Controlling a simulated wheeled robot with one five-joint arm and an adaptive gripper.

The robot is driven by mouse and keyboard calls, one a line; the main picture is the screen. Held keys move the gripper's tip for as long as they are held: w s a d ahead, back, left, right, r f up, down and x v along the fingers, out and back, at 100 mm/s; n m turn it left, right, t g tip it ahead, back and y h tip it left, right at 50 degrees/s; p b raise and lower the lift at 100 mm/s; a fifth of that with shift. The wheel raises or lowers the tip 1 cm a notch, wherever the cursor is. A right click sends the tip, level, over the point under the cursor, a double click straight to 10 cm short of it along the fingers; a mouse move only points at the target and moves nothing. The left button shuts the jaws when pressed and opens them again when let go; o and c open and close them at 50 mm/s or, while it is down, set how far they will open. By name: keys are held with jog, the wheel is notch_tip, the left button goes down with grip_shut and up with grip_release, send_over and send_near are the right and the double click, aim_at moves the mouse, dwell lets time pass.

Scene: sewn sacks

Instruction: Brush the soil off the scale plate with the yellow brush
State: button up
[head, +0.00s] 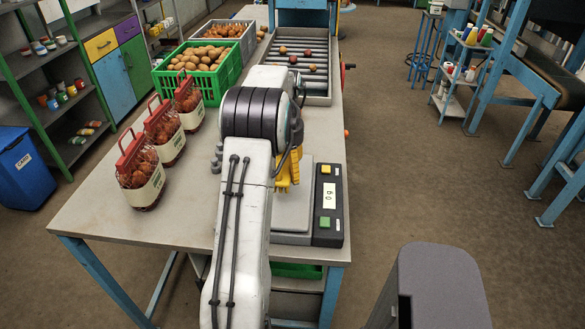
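The scale (327,206) stands near the front right of the table, with a dark side panel, a small display and green and yellow buttons. Its pale scale plate (293,212) shows only in part; my arm covers its left side. No soil can be made out on the part that shows.
Several red-handled bags of produce (163,130) stand left of my arm on the table (110,225). Behind them are a green crate of potatoes (205,83) and a grey crate (240,42). A roller conveyor (316,77) is at the back. The table's front left is clear.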

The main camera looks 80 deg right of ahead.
notch_tip(320, 180, up, 2)
jog(key=shift+r+p, duration=0.1)
jog(key=shift+p, duration=0.5)
jog(key=shift+s, duration=0.15)
